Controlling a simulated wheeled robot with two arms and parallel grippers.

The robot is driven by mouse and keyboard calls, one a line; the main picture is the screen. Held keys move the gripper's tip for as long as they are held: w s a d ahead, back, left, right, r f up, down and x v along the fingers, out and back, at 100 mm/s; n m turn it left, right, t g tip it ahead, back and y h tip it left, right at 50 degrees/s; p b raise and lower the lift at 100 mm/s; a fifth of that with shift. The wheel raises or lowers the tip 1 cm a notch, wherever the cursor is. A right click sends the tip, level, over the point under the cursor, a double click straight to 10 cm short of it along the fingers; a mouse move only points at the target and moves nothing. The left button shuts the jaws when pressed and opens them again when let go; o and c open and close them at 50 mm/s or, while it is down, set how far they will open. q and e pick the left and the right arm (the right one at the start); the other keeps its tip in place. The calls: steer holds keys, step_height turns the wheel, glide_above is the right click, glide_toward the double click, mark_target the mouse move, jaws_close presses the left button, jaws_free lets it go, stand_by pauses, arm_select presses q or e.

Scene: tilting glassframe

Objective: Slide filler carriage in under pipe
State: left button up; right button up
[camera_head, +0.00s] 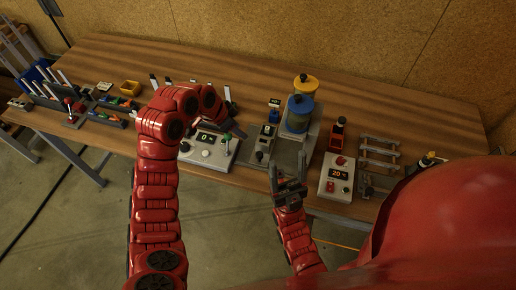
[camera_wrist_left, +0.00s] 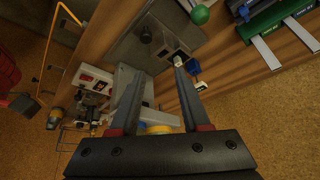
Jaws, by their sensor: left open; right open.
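A filler station with a blue cylinder (camera_head: 298,113) and a yellow cap (camera_head: 305,82) stands on the bench's right half; a yellow round part (camera_wrist_left: 158,129) shows behind my fingers in the left wrist view. A grey plate (camera_head: 287,152) lies in front of the cylinder. I cannot tell clearly which part is the carriage, nor make out the pipe. My left gripper (camera_head: 238,130) is open and empty, above the bench left of the station; its spread fingers (camera_wrist_left: 162,70) frame the station area from above. My right gripper (camera_head: 289,175) is open, fingers up, at the front edge before the plate.
A small grey box with a display and black knob (camera_head: 262,144) stands left of the plate. A white control box (camera_head: 208,146) lies under my left arm. A box reading 20 (camera_head: 337,176) and a metal rack (camera_head: 379,153) stand to the right. The bench's back is largely clear.

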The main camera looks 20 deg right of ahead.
arm_select(q)
steer(key=s+g, duration=0.1)
steer(key=s, duration=0.1)
steer(key=b, duration=0.5)
glide_toward(259, 154)
steer(key=shift+m+y, duration=0.4)
steer(key=p+x, duration=0.1)
steer(key=x, duration=0.1)
steer(key=p+x, duration=0.1)
steer(key=x, duration=0.2)
steer(key=p+x, duration=0.2)
steer(key=shift+d+f, duration=0.25)
steer(key=shift+d, duration=0.3)
steer(key=shift+d+f, duration=0.15)
steer(key=shift+f, duration=0.3)
jaws_close()
